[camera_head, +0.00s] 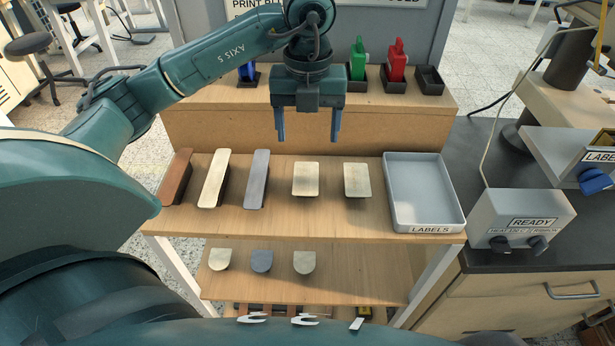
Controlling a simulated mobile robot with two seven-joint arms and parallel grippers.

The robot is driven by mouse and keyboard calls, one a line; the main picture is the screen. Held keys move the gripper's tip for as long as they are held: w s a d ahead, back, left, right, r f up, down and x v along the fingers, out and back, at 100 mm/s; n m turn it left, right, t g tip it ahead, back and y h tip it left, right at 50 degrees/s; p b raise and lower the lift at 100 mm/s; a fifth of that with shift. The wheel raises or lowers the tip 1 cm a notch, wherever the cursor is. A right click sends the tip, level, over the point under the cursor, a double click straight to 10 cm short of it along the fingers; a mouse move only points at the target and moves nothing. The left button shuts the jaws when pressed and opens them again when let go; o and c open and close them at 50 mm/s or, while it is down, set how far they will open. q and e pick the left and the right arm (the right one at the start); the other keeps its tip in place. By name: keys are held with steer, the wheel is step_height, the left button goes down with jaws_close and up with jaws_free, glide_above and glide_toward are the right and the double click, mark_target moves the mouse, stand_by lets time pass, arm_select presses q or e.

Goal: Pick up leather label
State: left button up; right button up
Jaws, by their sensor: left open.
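My left gripper (308,136) is open and empty, pointing down above the back of the wooden shelf (270,222). Flat leather-like pieces lie in a row on that shelf. From the left they are a long brown one (176,177), a long cream one (215,178) and a long grey one (257,179). To their right are two shorter cream pieces, one (306,179) just in front of and below the gripper, the other (357,180) beside the tray. The grey tray marked LABELS (457,215) looks empty. My right gripper is not in view.
Blue (247,71), green (358,58) and red (396,60) handled items stand on the raised back ledge (200,134). Rounded pieces (262,261) lie on the lower shelf. A READY control box (520,218) and a machine occupy the dark counter at right.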

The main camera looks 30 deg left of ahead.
mark_target(306, 178)
arm_select(q)
step_height(306, 178, down, 10)
steer(key=shift+s+a+r+p, duration=0.15)
steer(key=shift+r+p, duration=0.05)
steer(key=shift+p, duration=0.25)
steer(key=c, duration=1.1)
